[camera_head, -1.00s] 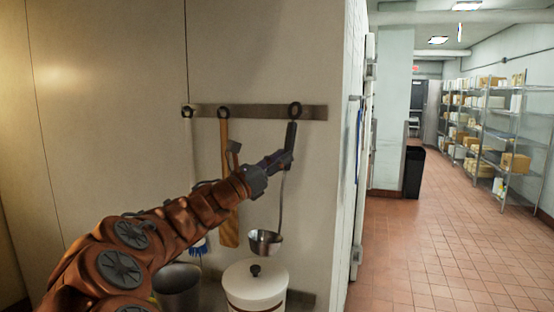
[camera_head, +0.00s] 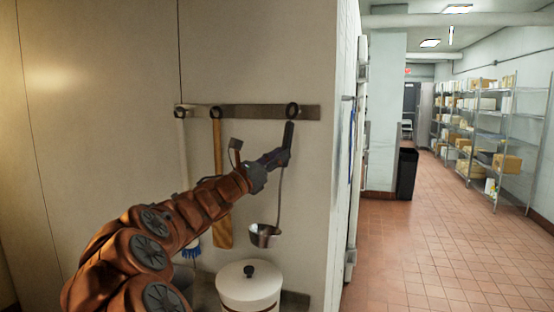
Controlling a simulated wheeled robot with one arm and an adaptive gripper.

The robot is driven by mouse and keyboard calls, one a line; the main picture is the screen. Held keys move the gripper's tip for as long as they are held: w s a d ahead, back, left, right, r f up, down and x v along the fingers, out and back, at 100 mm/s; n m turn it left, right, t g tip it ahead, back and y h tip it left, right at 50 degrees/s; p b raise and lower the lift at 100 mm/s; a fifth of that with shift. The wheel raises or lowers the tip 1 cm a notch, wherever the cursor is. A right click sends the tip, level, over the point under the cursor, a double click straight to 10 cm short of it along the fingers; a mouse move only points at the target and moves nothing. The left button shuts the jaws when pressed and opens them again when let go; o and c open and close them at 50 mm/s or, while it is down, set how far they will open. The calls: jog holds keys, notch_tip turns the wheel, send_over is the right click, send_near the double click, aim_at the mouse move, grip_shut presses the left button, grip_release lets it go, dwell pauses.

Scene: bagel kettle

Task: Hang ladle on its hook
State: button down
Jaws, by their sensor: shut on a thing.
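The ladle (camera_head: 265,233) has a dark handle, a thin metal shaft and a steel bowl. It hangs bowl-down, slightly tilted, in front of the wall. My gripper (camera_head: 281,158) is shut on its dark handle. The handle's top is just below the right hook (camera_head: 291,110), a dark ring on the metal rail (camera_head: 255,112). I cannot tell whether the handle touches or is caught on the hook.
A white lidded container (camera_head: 248,287) stands below the ladle. A black bin (camera_head: 406,173) and shelves (camera_head: 480,130) line the open tiled floor on the right.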

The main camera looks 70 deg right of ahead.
jog(key=shift+w+d+f+p, duration=0.1)
jog(key=shift+d+f, duration=0.05)
jog(key=shift+d, duration=0.65)
jog(key=shift+w+d+f+p, duration=0.1)
jog(key=shift+d+f, duration=0.05)
jog(key=shift+d, duration=0.6)
jog(key=shift+w+d+f+p, duration=0.1)
jog(key=shift+d+f, duration=0.05)
jog(key=shift+d, duration=0.65)
jog(key=shift+f, duration=0.15)
jog(key=c, duration=0.9)
grip_release()
jog(key=v, duration=1.2)
jog(key=shift+s, duration=0.1)
